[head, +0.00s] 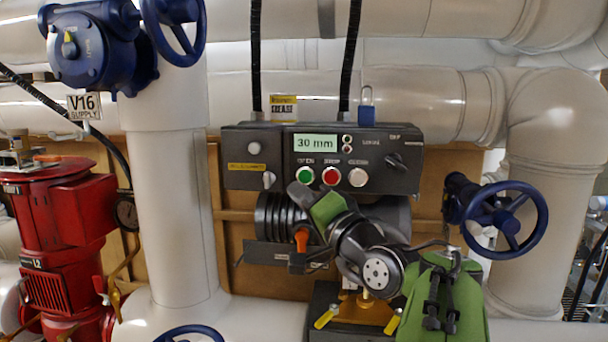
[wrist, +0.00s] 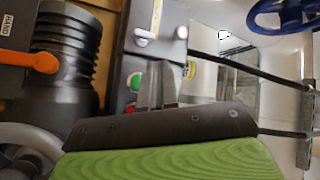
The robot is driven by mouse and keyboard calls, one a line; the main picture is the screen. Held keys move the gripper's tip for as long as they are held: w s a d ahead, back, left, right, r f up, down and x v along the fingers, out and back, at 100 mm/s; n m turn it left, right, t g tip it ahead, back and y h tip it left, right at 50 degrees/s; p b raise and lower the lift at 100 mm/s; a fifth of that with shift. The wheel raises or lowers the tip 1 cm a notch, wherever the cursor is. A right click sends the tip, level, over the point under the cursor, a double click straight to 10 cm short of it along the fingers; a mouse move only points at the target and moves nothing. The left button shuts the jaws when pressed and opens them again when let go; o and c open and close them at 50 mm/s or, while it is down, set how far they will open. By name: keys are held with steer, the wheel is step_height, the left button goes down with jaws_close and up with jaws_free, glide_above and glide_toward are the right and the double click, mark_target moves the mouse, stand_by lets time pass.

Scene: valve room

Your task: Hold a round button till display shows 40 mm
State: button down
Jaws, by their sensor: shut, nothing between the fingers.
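The grey control box (head: 322,158) carries a lit display (head: 316,143) that reads 30 mm. Below the display sit a round green button (head: 306,174), a round red button (head: 331,176) and a round pale button (head: 358,177). My gripper (head: 298,187) is shut and empty, its tips just below and slightly left of the green button. In the wrist view my gripper's fingers (wrist: 166,82) rise beside the green button (wrist: 135,81) and partly cover that area. The red button (wrist: 130,107) shows below it. I cannot tell whether the fingertips touch anything.
An orange lever (head: 301,240) sits on the ribbed actuator below the box. A blue handwheel (head: 505,219) stands to the right, and a blue valve (head: 95,50) at upper left. A red machine (head: 70,240) stands at the left. Black cables rise from the box.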

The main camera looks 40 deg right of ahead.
mark_target(307, 183)
steer(key=shift+w+d+p, duration=0.5)
steer(key=shift+w+d, duration=0.4)
steer(key=shift+d, duration=0.25)
steer(key=shift+w+d+p, duration=0.45)
steer(key=shift+w+d, duration=0.45)
steer(key=shift+d, duration=0.25)
steer(key=shift+w+d, duration=0.25)
steer(key=shift+d, duration=0.1)
steer(key=shift+w+d+p, duration=0.25)
steer(key=shift+d+p, duration=0.05)
steer(key=shift+p, duration=0.05)
stand_by(0.8)
stand_by(3.5)
steer(key=shift+s+a+b, duration=0.55)
steer(key=shift+a, duration=0.15)
